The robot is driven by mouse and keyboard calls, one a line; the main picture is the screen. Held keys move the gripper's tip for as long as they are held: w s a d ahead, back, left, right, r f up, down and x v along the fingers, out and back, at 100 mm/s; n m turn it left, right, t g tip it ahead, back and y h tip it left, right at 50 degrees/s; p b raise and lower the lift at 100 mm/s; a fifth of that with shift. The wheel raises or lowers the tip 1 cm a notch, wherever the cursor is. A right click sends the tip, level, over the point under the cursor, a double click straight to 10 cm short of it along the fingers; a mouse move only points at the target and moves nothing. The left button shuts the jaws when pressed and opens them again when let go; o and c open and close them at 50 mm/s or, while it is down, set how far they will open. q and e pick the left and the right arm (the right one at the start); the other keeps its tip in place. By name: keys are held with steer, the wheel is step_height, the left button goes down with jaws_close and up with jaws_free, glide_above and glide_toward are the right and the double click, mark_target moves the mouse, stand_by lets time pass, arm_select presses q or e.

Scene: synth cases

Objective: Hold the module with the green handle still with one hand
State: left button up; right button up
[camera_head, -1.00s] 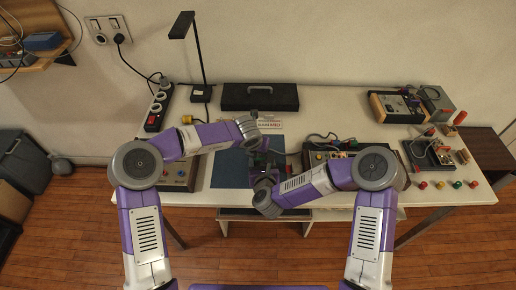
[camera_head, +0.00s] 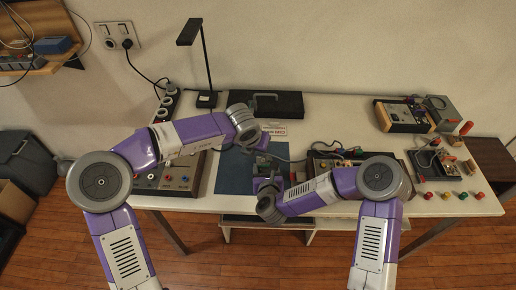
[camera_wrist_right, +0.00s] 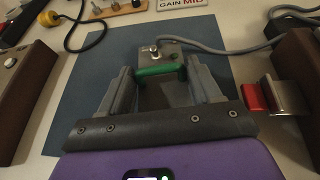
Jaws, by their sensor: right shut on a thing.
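The module with the green handle is a small grey box (camera_wrist_right: 172,53) with a knob on top and a grey cable, on the blue mat. Its green handle (camera_wrist_right: 160,73) lies between the fingers of my right gripper (camera_wrist_right: 162,88), which is shut on it. In the head view the module (camera_head: 263,162) shows small, and my right gripper (camera_head: 267,183) is at its near side. My left gripper (camera_head: 260,139) is above the mat's far part, just beyond the module. Its fingers are too small and dark to tell their opening.
The blue mat (camera_head: 232,172) has free room left of the module. Brown-sided panels flank it: one at left (camera_head: 172,180), one at right (camera_head: 325,165), partly behind my right arm. A black case (camera_head: 277,104) and a label card (camera_head: 273,128) lie behind. A red block (camera_wrist_right: 250,95) shows beside my right gripper.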

steer(key=o, duration=1.3)
steer(key=shift+o, duration=0.2)
steer(key=shift+s, duration=0.1)
steer(key=v, duration=1.2)
steer(key=shift+r, duration=0.1)
step_height(320, 180, up, 10)
steer(key=p, duration=1)
